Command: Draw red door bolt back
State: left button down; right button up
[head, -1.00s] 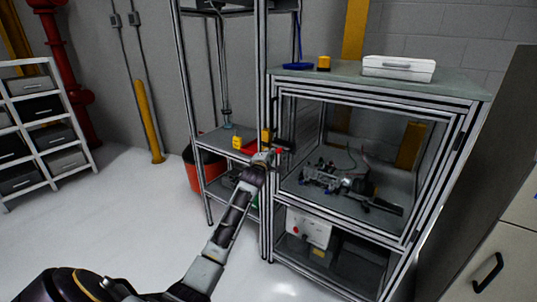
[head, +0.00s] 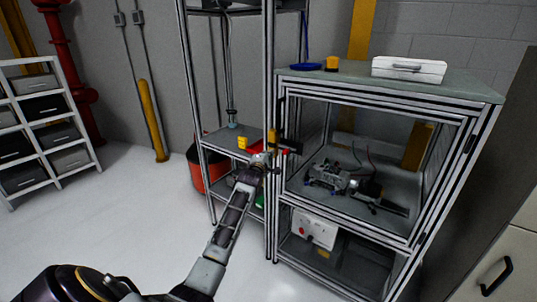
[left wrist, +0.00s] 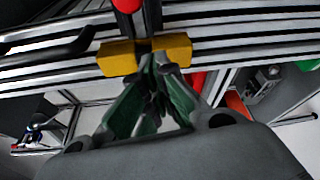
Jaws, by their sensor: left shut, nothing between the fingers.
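The door bolt is at the front left post of the framed cabinet, at the level of my left gripper. Its small red end (head: 285,152) shows just right of the gripper in the head view. In the left wrist view, a yellow bracket (left wrist: 118,59) sits on the metal profile, with a red-tipped dark rod (left wrist: 126,5) above it and another red piece (left wrist: 198,79) beside my fingers. My left gripper (head: 268,158) is shut and empty; its green-padded fingers (left wrist: 160,63) are at the bracket's lower edge. Contact cannot be told. My right gripper is not in view.
The cabinet (head: 345,228) holds a mechanical assembly (head: 335,180) behind its front frame. A white case (head: 409,69) lies on top. An open shelf rack (head: 225,141) stands left, with a red bin (head: 200,174) behind it. The floor at left is clear.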

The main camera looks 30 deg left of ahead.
pick_arm(q)
jog(key=p+v, duration=0.1)
jog(key=v, duration=0.8)
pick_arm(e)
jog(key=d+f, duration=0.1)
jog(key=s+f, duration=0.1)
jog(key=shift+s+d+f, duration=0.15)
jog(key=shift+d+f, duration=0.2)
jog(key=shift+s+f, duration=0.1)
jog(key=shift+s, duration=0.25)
